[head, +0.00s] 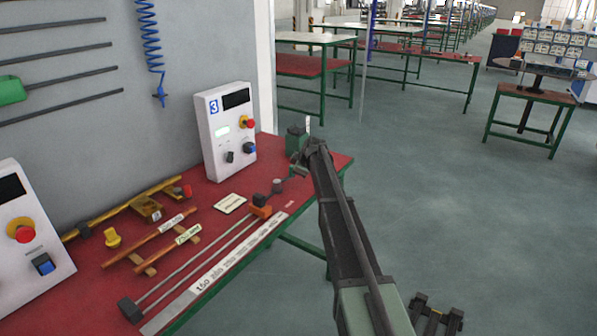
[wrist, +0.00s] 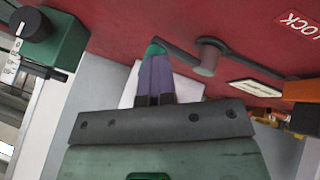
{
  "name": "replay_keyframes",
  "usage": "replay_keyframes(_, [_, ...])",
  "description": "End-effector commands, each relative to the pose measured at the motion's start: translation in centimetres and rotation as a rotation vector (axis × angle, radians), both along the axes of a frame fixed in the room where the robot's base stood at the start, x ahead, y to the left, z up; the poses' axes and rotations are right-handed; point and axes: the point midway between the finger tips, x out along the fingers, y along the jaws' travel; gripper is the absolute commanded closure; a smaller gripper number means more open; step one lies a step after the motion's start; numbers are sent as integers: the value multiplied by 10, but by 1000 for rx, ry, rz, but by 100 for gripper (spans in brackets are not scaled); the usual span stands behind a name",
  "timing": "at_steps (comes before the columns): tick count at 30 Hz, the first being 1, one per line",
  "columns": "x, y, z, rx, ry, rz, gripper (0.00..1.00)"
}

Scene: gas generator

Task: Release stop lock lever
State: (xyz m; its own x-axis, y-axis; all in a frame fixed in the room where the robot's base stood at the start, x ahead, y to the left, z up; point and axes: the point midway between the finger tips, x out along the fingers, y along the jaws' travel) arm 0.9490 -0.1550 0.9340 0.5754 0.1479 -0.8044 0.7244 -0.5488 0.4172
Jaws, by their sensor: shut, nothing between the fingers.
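My gripper (wrist: 156,52) is shut, its purple and green fingers together and empty. In the head view my gripper (head: 295,172) is small and dark at the table's far right end, partly hidden by my arm. A dark grey lever (wrist: 238,58) with a round pivot end and a short brownish post (wrist: 208,60) lies just right of the fingertips in the wrist view. The fingertips are very close to a thin dark bar beside the post; I cannot tell if they touch. A red label reading "LOCK" (wrist: 297,22) lies on the red surface. The post shows in the head view (head: 277,185).
A green box (wrist: 62,42) with a black knob stands left of the fingers; it also shows in the head view (head: 297,135). A white control box (head: 228,130) marked 3 stands behind. An orange block (head: 262,211) and a ruler strip (head: 215,275) lie nearby on the red table (head: 160,205).

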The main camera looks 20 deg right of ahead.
Motion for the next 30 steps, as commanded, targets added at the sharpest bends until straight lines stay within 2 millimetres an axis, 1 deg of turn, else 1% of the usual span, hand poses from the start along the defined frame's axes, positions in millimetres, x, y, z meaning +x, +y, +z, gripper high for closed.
replay_keyframes(1, [9,-2,3,1,-19,-7,100])
replay_keyframes(5, [0,-3,4,2,-17,-7,100])
replay_keyframes(8, [-16,-5,4,1,-14,-3,100])
replay_keyframes(11, [-40,-8,5,1,-7,2,100])
replay_keyframes(12, [-42,-14,23,0,-7,1,100])
replay_keyframes(13, [-44,-18,31,0,-7,1,100])
replay_keyframes(15, [-52,-26,46,0,-6,2,100])
replay_keyframes(19, [-64,-39,68,0,-5,3,100])
replay_keyframes(21, [-69,-45,76,0,-4,3,100])
replay_keyframes(24, [-74,-50,83,-1,-3,4,100])
replay_keyframes(30, [-77,-54,83,0,-4,5,100])
